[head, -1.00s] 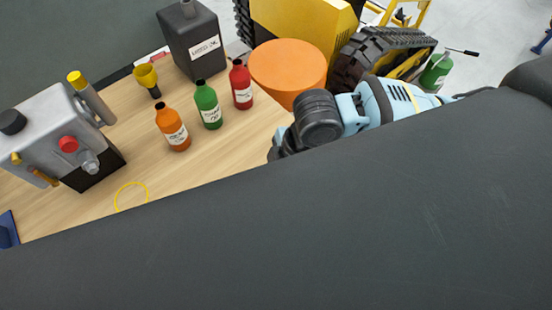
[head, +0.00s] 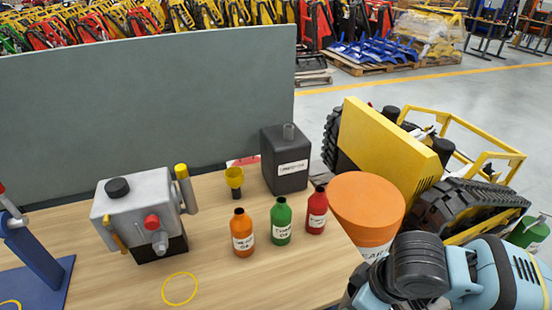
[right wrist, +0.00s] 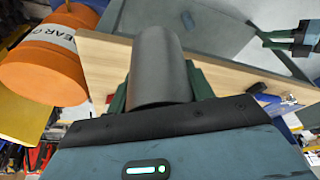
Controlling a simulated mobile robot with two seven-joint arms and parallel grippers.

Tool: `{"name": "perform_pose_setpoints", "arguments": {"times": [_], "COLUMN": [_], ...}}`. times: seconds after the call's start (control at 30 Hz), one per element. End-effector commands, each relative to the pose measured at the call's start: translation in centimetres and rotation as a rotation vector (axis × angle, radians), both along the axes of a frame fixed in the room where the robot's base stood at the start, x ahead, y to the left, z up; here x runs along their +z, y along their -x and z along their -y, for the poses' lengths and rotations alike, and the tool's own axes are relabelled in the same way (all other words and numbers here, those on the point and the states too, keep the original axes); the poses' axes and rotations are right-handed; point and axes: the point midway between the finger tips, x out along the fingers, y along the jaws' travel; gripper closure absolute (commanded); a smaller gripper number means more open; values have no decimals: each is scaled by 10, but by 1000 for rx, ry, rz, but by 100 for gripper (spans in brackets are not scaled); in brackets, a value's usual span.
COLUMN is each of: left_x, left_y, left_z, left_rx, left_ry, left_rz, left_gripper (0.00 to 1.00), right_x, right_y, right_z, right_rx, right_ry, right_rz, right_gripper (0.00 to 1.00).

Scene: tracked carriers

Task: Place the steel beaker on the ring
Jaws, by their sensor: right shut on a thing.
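The steel beaker (right wrist: 160,68), a plain grey cylinder, is held in my right gripper (right wrist: 160,85) in the right wrist view. The dark green fingers are shut on either side of it. The beaker and this gripper do not show in the head view, where only my right arm's links appear at the lower right. A thin yellow ring (head: 180,289) lies flat and empty on the wooden table in front of the grey machine. What seems to be my left gripper (right wrist: 290,38) shows small at the right edge of the wrist view; its opening is unclear.
Orange (head: 242,233), green (head: 281,221) and red (head: 317,211) bottles stand right of the grey machine (head: 140,215). An orange drum (head: 367,205) is beside the table. A blue stand (head: 38,258) is left.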

Motion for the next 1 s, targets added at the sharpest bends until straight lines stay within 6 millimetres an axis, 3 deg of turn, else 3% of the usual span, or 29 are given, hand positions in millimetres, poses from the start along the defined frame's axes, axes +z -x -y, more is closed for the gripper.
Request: {"name": "perform_pose_setpoints", "arguments": {"times": [0.3,0.5,0.7,1.0], "left_x": [0,-1,-1,-2], "left_y": [1,1,1,1], "left_z": [-3,-4,-3,-1], "left_rx": [-8,-11,-11,-4], "left_ry": [-7,-10,-10,-4], "left_rz": [0,-1,-2,-4], "left_gripper": [64,64,64,64], "right_x": [36,52,58,57], "right_y": [-25,-33,-36,-35], "right_z": [37,53,59,58], "right_rx": [-538,-777,-871,-874], "right_ry": [0,-1,-1,-3], "right_rz": [5,3,0,-4], "right_gripper": [73,73,73,73]}}
